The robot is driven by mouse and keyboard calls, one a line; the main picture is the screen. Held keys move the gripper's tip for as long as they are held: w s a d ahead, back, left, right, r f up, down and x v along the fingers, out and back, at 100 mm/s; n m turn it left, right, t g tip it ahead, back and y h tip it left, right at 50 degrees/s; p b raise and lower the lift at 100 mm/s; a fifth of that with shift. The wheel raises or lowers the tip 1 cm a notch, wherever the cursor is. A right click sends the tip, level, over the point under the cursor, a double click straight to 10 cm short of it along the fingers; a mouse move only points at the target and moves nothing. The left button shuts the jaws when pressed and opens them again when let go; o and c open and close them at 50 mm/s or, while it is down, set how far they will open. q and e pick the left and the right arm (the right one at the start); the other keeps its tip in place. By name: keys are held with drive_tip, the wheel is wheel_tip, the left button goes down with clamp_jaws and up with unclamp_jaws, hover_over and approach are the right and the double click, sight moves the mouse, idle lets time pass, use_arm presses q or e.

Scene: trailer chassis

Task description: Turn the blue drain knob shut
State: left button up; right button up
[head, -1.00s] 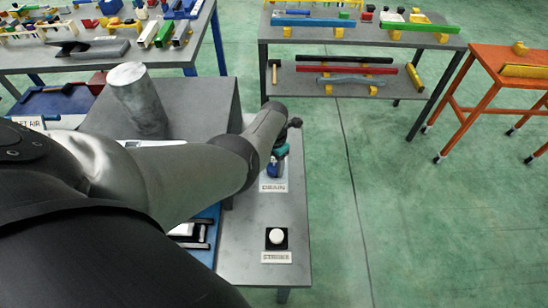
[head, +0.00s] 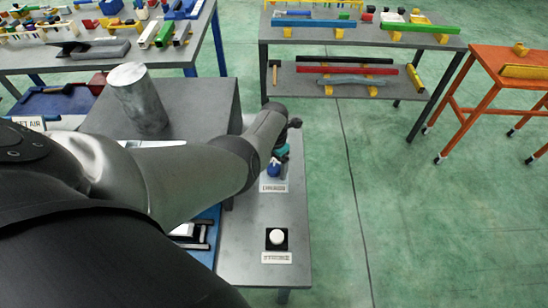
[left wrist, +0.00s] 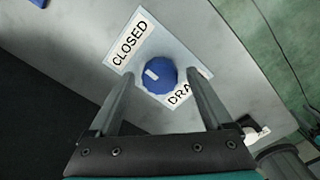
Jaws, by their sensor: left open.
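The blue drain knob (left wrist: 160,76) sits on a pale plate on the grey bench in the left wrist view. A white mark on its face points toward the left of the picture. A "CLOSED" label (left wrist: 129,43) is beside it at upper left, and a "DRAIN" label (left wrist: 180,95) at lower right is partly hidden by a finger. My left gripper (left wrist: 162,80) is open, with one fingertip on each side of the knob; I cannot tell if they touch it. In the head view the knob (head: 273,169) shows just below my left gripper (head: 281,156). My right gripper is out of view.
A white round button (head: 277,237) on a black base stands nearer on the same bench (head: 240,250). A grey block (head: 215,95) carries an upright metal cylinder (head: 140,98) left of my arm.

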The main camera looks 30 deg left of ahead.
sight(274, 168)
use_arm(q)
wheel_tip(274, 168, up, 6)
drive_tip(key=p, duration=0.3)
drive_tip(key=shift+f, duration=0.25)
wheel_tip(274, 168, up, 10)
drive_tip(key=shift+f+p, duration=0.15)
drive_tip(key=shift+p, duration=0.2)
idle(0.4)
